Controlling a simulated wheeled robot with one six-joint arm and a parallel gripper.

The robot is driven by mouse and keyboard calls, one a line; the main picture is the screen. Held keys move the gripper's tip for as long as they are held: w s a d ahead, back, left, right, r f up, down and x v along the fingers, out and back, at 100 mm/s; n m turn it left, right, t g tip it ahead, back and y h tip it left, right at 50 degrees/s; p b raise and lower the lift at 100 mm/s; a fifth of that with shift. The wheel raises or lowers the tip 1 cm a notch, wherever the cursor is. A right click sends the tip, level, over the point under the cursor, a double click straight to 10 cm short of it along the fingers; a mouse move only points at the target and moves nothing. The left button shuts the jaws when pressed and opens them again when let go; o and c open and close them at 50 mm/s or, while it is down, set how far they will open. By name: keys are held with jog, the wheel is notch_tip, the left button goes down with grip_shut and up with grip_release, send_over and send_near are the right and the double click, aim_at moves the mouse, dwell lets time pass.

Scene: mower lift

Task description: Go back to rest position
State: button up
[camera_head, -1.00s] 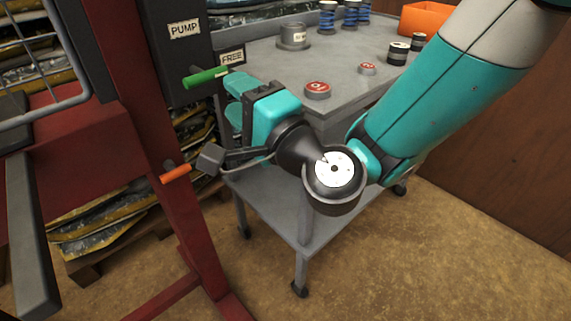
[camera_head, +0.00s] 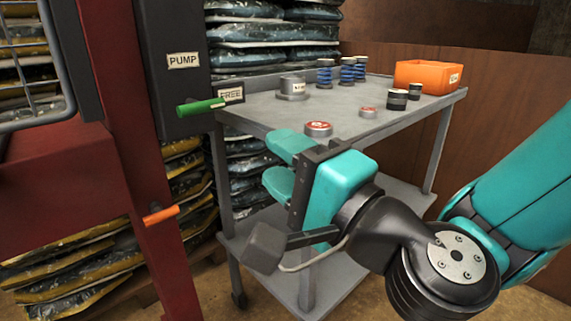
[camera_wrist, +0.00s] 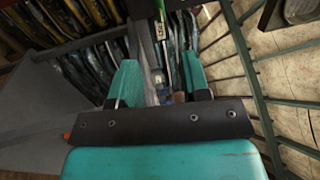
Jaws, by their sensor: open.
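My gripper (camera_head: 284,164) is at the middle of the head view, in front of the grey cart, with its teal fingers pointing left toward the red lift post. The fingers are apart with nothing between them. In the wrist view my gripper (camera_wrist: 160,85) shows two teal fingers spread apart. The green lever (camera_head: 200,107) beside the FREE label sticks out left of the fingers and is clear of them. The orange handle (camera_head: 161,215) on the red post is lower left of my gripper, also apart from it.
The grey cart (camera_head: 395,130) stands behind my gripper and carries an orange bin (camera_head: 425,77), blue springs (camera_head: 347,72) and small weights. The red lift post (camera_head: 140,150) is close on the left. Stacked bags (camera_head: 265,33) fill the back. A wooden wall (camera_head: 520,80) is at right.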

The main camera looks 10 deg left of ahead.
jog(key=s+d+f+n+g+h, duration=0.35)
jog(key=s+f+n+g, duration=0.2)
jog(key=n+g, duration=0.65)
jog(key=s+d+f+n+h+p, duration=0.1)
jog(key=s+d+h, duration=0.15)
jog(key=d, duration=0.25)
jog(key=s+d+f+n+g+h, duration=0.1)
jog(key=d+h, duration=0.2)
jog(key=d, duration=0.3)
jog(key=s+d+f+n+h+p, duration=0.1)
jog(key=d+h, duration=0.1)
jog(key=d, duration=0.3)
notch_tip(320, 180, up, 31)
jog(key=p, duration=3)
jog(key=shift+a+f+p, duration=0.15)
jog(key=shift+a+p, duration=0.05)
jog(key=shift+p, duration=0.1)
